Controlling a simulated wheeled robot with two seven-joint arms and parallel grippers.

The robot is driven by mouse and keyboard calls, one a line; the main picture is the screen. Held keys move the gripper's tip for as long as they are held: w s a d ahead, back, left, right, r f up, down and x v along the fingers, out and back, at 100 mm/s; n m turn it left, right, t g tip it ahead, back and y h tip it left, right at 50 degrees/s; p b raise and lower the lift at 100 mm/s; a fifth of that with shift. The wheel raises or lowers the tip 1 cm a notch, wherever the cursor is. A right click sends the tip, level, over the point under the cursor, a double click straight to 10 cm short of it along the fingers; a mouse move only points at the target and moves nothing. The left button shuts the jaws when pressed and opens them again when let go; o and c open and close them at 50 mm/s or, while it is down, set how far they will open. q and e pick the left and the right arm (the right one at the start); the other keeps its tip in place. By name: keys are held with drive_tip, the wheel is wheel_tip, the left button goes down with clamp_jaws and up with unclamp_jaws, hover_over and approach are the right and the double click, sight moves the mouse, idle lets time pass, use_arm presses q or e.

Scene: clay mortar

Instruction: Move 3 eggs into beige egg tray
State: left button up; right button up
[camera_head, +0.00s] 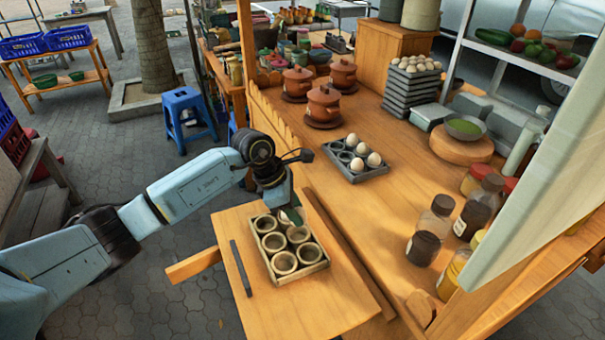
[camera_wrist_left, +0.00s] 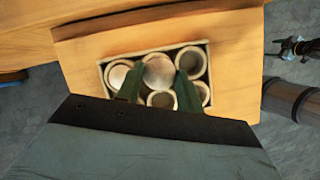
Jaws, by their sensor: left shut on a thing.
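The beige egg tray (camera_head: 301,276) has six round cups and lies on the wooden side shelf; it also shows in the left wrist view (camera_wrist_left: 104,73). My left gripper (camera_head: 288,212) is low over the tray's far end. In the left wrist view its green fingers (camera_wrist_left: 158,88) are shut on a pale egg (camera_wrist_left: 158,70) over the cups. The cup to its left looks pale inside; I cannot tell if it holds an egg. Several white eggs (camera_head: 374,159) sit in a grey egg tray (camera_head: 365,177) on the counter. What looks like my right gripper (camera_wrist_left: 293,47) shows at the right edge, its jaws unclear.
A dark thin bar (camera_head: 241,268) lies on the shelf left of the beige tray. Brown-lidded jars (camera_head: 423,247) stand at the counter's right. Clay pots (camera_head: 323,104) and a stack of grey trays with eggs (camera_head: 411,88) stand farther back. The counter's middle is mostly clear.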

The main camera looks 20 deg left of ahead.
use_arm(q)
drive_tip(key=shift+f, duration=0.35)
use_arm(e)
drive_tip(key=shift+f, duration=0.3)
use_arm(q)
drive_tip(key=o, duration=0.7)
